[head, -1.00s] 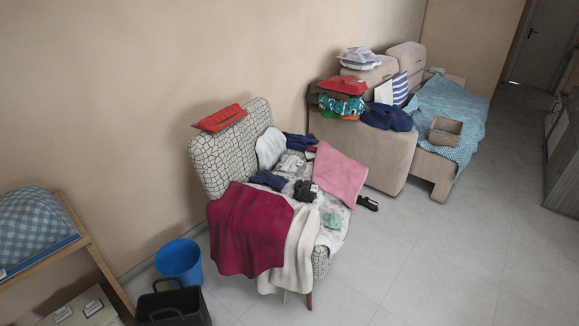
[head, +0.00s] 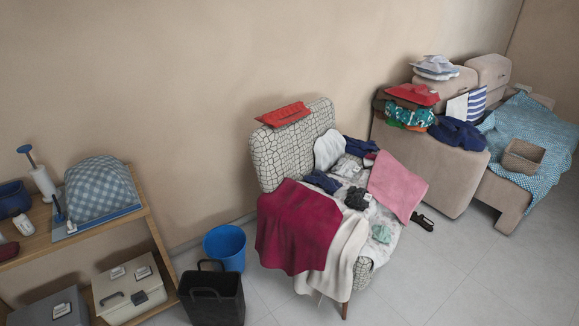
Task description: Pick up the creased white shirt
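Several white cloths are in view, and I cannot tell for sure which one is the creased white shirt. A crumpled white cloth (head: 330,149) leans against the backrest of the patterned chair (head: 275,158). Another white cloth (head: 346,262) hangs over the chair's front edge, partly under a dark red cloth (head: 297,228). White folded items (head: 436,67) lie on top of the sofa back. Neither of my grippers is in view.
A pink cloth (head: 398,186), dark blue clothes and small items lie on the chair. A blue bucket (head: 226,248) and a black bin (head: 211,300) stand left of it. A wooden shelf (head: 120,222) is at left. The beige sofa (head: 430,170) is behind. Floor at front right is clear.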

